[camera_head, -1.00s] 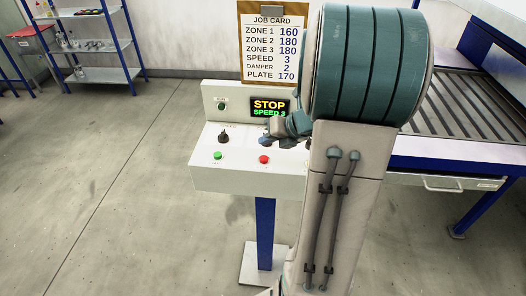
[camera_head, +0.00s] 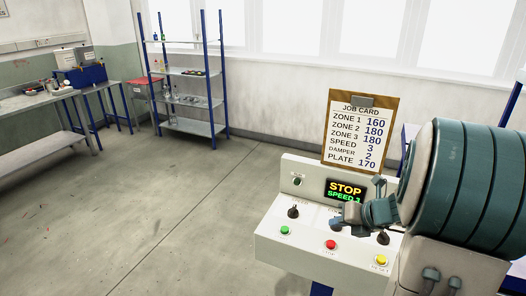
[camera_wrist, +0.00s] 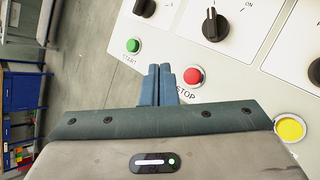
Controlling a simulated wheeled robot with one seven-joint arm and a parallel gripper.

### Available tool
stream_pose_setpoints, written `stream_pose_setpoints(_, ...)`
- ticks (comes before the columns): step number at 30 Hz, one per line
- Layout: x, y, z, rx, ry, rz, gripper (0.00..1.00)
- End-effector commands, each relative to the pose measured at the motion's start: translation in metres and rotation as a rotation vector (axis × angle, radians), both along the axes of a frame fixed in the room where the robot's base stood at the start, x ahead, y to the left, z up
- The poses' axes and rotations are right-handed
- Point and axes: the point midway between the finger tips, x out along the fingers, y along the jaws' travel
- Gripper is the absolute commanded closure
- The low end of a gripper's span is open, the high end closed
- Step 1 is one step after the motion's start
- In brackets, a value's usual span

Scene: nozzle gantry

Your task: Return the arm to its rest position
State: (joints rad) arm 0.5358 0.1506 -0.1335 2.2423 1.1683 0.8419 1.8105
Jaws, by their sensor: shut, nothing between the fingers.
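My gripper (camera_wrist: 159,85) is shut and empty in the wrist view, its two blue-grey fingers pressed together. It points at the white control panel (camera_wrist: 262,45), with the fingertips seen between the green START button (camera_wrist: 133,45) and the red STOP button (camera_wrist: 193,75). In the head view my gripper (camera_head: 338,222) is small and partly hidden by my own arm at the right. It shows over the control panel (camera_head: 285,240), just above the red button (camera_head: 331,245). I cannot tell whether it touches the panel. The display (camera_head: 346,191) reads STOP and SPEED 3.
A job card (camera_head: 359,133) on a clipboard stands behind the panel. A green button (camera_head: 285,230), a yellow button (camera_head: 381,261) and black knobs (camera_head: 293,211) are on the panel. A blue shelf (camera_head: 190,72) and a workbench (camera_head: 40,100) stand farther left. The floor between is clear.

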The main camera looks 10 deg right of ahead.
Motion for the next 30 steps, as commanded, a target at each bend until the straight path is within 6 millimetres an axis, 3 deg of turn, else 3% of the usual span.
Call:
stream_pose_setpoints(5,-0.015,0.039,0.014,-0.196,-0.076,0.305,1.0)
stream_pose_setpoints(9,-0.043,0.083,0.027,-0.471,-0.196,0.747,1.0)
stream_pose_setpoints(15,-0.09,0.126,0.039,-0.857,-0.391,1.407,1.0)
stream_pose_setpoints(21,-0.136,0.146,0.047,-1.21,-0.584,2.075,1.0)
stream_pose_setpoints(27,-0.167,0.147,0.053,-1.462,-0.711,2.64,1.0)
stream_pose_setpoints(28,-0.17,0.147,0.054,1.462,0.709,-2.661,1.0)
stream_pose_setpoints(30,-0.175,0.145,0.056,1.391,0.672,-2.566,1.0)
